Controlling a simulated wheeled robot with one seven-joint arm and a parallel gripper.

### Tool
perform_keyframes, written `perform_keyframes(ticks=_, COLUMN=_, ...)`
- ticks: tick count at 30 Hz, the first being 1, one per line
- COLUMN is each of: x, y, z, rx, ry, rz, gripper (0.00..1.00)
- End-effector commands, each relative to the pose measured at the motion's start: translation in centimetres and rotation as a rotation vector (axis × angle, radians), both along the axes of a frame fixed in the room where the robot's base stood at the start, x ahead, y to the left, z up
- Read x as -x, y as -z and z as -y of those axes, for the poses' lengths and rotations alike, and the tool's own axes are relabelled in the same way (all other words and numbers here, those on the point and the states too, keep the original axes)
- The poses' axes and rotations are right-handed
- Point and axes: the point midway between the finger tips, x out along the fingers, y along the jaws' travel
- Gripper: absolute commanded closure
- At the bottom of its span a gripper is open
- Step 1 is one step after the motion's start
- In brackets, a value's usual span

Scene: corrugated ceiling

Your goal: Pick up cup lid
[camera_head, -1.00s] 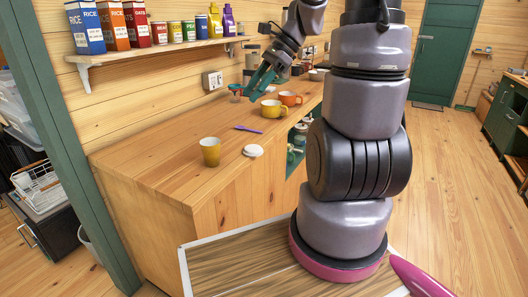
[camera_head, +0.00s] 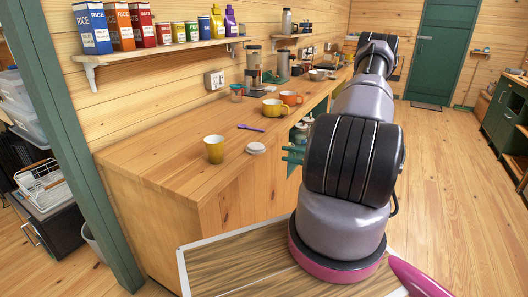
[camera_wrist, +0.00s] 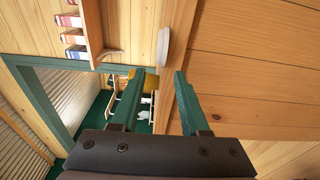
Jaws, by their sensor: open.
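The white cup lid (camera_head: 255,148) lies flat on the wooden counter near its front edge. It shows edge-on in the wrist view (camera_wrist: 163,45), ahead of the fingers. A yellow cup (camera_head: 214,149) stands upright to the left of the lid; it shows in part in the wrist view (camera_wrist: 151,82). My gripper (camera_head: 291,154) has green fingers and is at the counter's front edge, to the right of the lid and apart from it. The fingers (camera_wrist: 158,73) are spread with nothing held between them.
A purple spoon (camera_head: 250,128), a yellow mug (camera_head: 273,108) and an orange mug (camera_head: 291,98) stand or lie farther back on the counter (camera_head: 165,165). A wall shelf (camera_head: 160,49) holds several boxes and cans. The counter's near left part is clear.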

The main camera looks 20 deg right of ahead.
Motion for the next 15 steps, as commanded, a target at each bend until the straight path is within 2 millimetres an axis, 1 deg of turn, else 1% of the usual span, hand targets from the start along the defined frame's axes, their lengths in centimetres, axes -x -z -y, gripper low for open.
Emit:
perform_keyframes(ticks=1, x=0.1, y=0.5, z=0.2, rx=-0.017, ry=0.015, rz=-0.01, gripper=0.55)
perform_keyframes(ticks=5, x=-0.4, y=0.8, z=0.0, rx=-0.03, ry=0.026, rz=-0.016, gripper=0.55)
perform_keyframes(ticks=10, x=-1.8, y=0.7, z=-1.5, rx=-0.029, ry=0.022, rz=-0.016, gripper=0.55)
perform_keyframes(ticks=15, x=-3.7, y=0.7, z=-3.2, rx=-0.027, ry=0.021, rz=-0.015, gripper=0.55)
